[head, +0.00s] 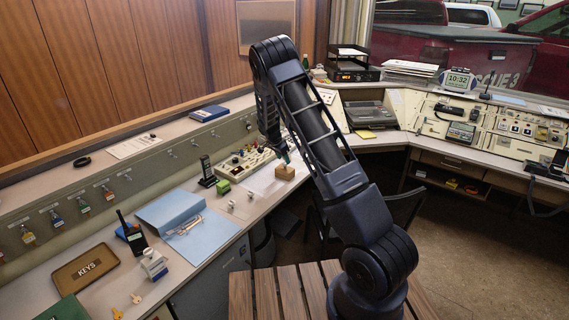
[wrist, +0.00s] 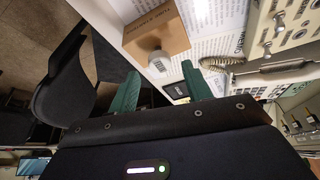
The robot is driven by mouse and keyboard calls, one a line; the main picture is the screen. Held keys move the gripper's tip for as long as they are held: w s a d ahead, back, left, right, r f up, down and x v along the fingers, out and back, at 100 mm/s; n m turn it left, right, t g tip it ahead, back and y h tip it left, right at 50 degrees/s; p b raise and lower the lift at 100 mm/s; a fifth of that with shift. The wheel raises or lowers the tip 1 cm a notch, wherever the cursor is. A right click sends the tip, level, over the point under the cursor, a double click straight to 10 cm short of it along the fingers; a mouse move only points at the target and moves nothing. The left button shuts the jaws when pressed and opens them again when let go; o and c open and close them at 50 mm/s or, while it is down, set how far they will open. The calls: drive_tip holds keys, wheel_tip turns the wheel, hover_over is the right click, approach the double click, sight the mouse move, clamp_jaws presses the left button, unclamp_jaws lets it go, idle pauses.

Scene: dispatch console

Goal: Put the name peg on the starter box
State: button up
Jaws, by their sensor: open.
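A small tan wooden box with lettering, which I take as the starter box, shows on the desk in the head view (head: 285,173) and at the top of the wrist view (wrist: 156,34). A pale, round-headed peg (wrist: 160,61) is right by the box's lower edge in the wrist view. I cannot tell whether it touches the box or whether it is the name peg. My gripper (head: 283,155) is just above the box in the head view. In the wrist view its green fingers (wrist: 160,72) are apart, with the peg showing between their tips.
Small pale pegs (head: 231,205) stand on the desk left of the box. A control panel (head: 243,162), a green block (head: 223,187) and a blue folder (head: 180,220) are nearby. A black chair (wrist: 65,80) is beside the desk. Printed sheets lie around the box.

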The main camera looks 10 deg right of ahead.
drive_tip(key=v, duration=0.8)
drive_tip(key=s+d+r+n+y, duration=0.2)
drive_tip(key=s+d+r, duration=0.3)
drive_tip(key=s+r, duration=0.65)
drive_tip(key=s+d+r+n+y, duration=0.25)
drive_tip(key=s+d+r, duration=0.35)
drive_tip(key=s+r, duration=0.55)
drive_tip(key=s+d+r+n+t, duration=0.1)
drive_tip(key=s+r+n, duration=0.1)
drive_tip(key=s, duration=1.2)
drive_tip(key=s+d+r+n+t, duration=0.1)
drive_tip(key=s+n, duration=0.4)
drive_tip(key=s, duration=0.9)
drive_tip(key=shift+v, duration=0.9)
